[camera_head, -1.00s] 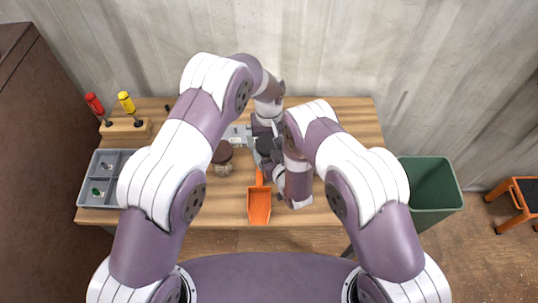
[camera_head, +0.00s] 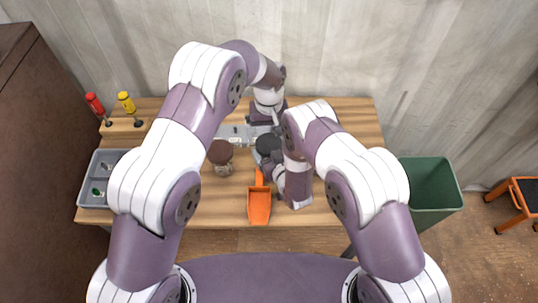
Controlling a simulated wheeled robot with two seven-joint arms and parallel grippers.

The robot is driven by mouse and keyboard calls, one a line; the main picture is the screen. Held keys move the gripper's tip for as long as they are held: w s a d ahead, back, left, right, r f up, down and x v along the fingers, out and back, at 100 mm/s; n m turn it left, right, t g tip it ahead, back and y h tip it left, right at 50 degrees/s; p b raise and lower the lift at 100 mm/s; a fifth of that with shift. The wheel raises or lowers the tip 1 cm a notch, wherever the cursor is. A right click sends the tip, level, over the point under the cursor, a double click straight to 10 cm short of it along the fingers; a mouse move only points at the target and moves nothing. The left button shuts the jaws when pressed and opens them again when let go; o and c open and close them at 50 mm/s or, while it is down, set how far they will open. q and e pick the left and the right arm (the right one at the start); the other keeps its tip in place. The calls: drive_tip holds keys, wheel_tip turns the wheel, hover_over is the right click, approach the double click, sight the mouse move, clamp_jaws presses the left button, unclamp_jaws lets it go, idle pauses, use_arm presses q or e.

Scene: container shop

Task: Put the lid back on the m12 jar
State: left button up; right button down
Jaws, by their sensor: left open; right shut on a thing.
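A jar with a brown round top (camera_head: 221,153) stands on the table left of centre. A dark round top (camera_head: 268,144), a lid or a jar's mouth, shows right of it. My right gripper (camera_head: 268,165) is at the near side of this dark-topped thing and shut on it; its fingers are partly hidden by my arm. My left gripper (camera_head: 262,119) is open, behind and apart from the dark top. I cannot read which jar is m12.
A grey metal strip with pale labels (camera_head: 236,138) lies behind the jars. An orange scoop (camera_head: 259,207) lies in front. A grey divided tray (camera_head: 87,191) and a screwdriver stand (camera_head: 124,128) are at the left. A green bin (camera_head: 431,187) stands off the right edge.

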use_arm(q)
wheel_tip(320, 180, up, 8)
drive_tip(key=shift+f, duration=0.25)
use_arm(e)
unclamp_jaws()
use_arm(q)
drive_tip(key=shift+f+b, duration=1.6)
drive_tip(key=shift+f, duration=0.05)
use_arm(e)
drive_tip(key=v, duration=1.2)
drive_tip(key=shift+s+d, duration=0.2)
drive_tip(key=shift+s, duration=0.05)
drive_tip(key=shift+r, duration=0.15)
